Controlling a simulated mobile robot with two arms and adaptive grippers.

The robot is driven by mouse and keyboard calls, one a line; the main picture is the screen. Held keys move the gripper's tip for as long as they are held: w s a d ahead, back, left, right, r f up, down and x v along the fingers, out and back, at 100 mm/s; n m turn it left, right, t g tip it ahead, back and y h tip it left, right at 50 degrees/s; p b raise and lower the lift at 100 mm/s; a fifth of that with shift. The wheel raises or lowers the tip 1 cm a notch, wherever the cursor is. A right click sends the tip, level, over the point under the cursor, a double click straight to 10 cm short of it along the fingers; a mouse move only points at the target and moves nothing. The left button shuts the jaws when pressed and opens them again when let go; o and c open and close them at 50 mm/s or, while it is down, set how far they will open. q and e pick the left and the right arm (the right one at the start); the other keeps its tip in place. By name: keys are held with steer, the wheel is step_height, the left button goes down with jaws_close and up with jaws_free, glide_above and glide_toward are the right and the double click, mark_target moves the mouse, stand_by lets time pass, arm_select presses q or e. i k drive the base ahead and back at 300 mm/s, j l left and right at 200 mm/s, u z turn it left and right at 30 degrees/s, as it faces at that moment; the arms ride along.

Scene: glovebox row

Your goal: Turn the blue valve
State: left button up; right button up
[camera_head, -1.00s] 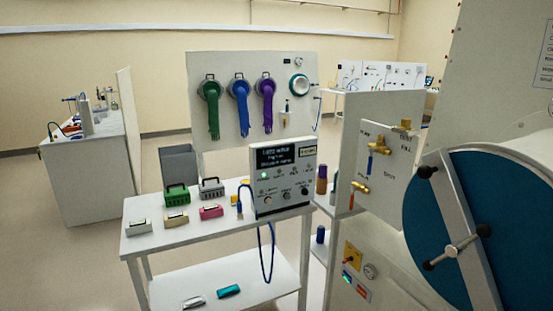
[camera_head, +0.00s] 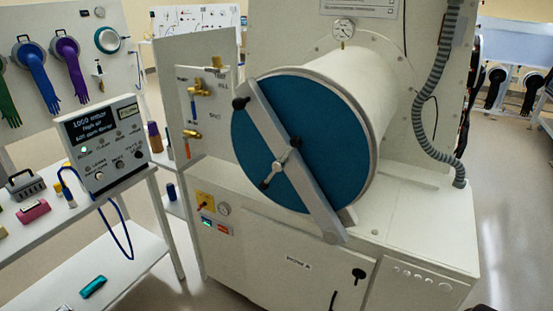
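The blue valve (camera_head: 193,108) is a small blue lever hanging straight down from a brass fitting. It is on the upright white panel (camera_head: 216,135) left of the large round blue door. A second brass valve with an orange lever (camera_head: 187,149) is just below it. Neither of my grippers can be seen in the head view, and nothing touches the blue valve.
The round blue antechamber door (camera_head: 265,165) with its grey diagonal bar stands right of the valve panel. A white table (camera_head: 55,235) with a control box (camera_head: 108,142) is at the left. Open floor lies at the right (camera_head: 515,210).

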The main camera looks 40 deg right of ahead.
mark_target(191, 94)
steer(key=i+l, duration=0.25)
steer(key=l, duration=0.2)
steer(key=i+l+z, duration=0.1)
steer(key=i+l, duration=0.45)
steer(key=l, duration=0.25)
